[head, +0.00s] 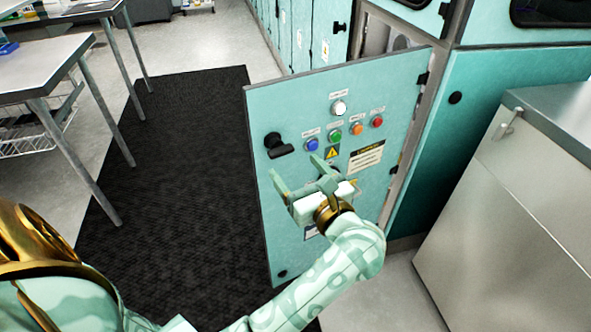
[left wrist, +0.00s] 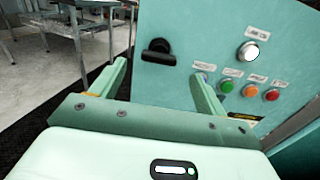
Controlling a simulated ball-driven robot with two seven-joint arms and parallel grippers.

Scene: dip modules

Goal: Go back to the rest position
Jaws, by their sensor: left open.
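My left gripper (head: 300,176) is open and empty in front of the teal cabinet door (head: 397,92), which stands ajar. In the left wrist view its two fingers (left wrist: 163,88) are spread wide, with the door (left wrist: 203,22) beyond them. A black handle (head: 278,146) sits on the door's left side, and it also shows in the left wrist view (left wrist: 158,50). White, blue, green, orange and red buttons (head: 356,128) sit on the door. I cannot tell whether the gripper touches the door. My right gripper is in neither view.
A black ribbed mat (head: 170,190) covers the floor left of the door. A metal table (head: 40,62) stands at the left, with a wire basket under it. A grey metal cabinet (head: 500,210) stands at the right. Teal cabinets (head: 520,85) line the back.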

